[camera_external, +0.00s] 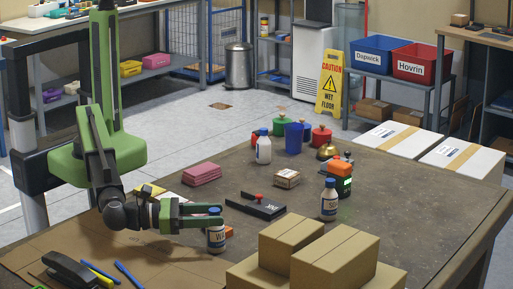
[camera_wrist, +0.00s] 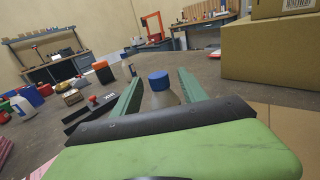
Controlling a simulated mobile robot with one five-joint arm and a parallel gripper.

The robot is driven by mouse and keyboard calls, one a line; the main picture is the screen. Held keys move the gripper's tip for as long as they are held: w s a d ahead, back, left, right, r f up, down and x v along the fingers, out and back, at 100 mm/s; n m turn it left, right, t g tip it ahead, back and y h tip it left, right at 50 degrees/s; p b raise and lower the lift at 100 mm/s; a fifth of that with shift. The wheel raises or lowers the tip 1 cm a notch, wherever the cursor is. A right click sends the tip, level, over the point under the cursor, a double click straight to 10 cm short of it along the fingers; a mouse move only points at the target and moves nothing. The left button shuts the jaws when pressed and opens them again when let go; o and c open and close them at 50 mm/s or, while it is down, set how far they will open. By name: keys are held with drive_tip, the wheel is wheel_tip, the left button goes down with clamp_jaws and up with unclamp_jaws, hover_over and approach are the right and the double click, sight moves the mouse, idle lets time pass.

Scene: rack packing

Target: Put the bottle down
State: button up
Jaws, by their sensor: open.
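A white bottle with a blue cap (camera_external: 216,238) stands upright on the table, partly hidden by my gripper (camera_external: 218,216). My gripper is open, with its two green fingers on either side of the bottle's upper part. In the wrist view the blue cap (camera_wrist: 159,80) shows between the fingers, with a gap on each side. Two similar bottles stand apart: one on the right with a dark blue cap (camera_external: 329,202) and one further back (camera_external: 263,150).
Cardboard boxes (camera_external: 333,262) stand close to the right of the bottle. Pens (camera_external: 129,273) lie at the front left.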

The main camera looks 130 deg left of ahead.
drive_tip(key=shift+w+a, duration=0.35)
clamp_jaws()
idle(1.2)
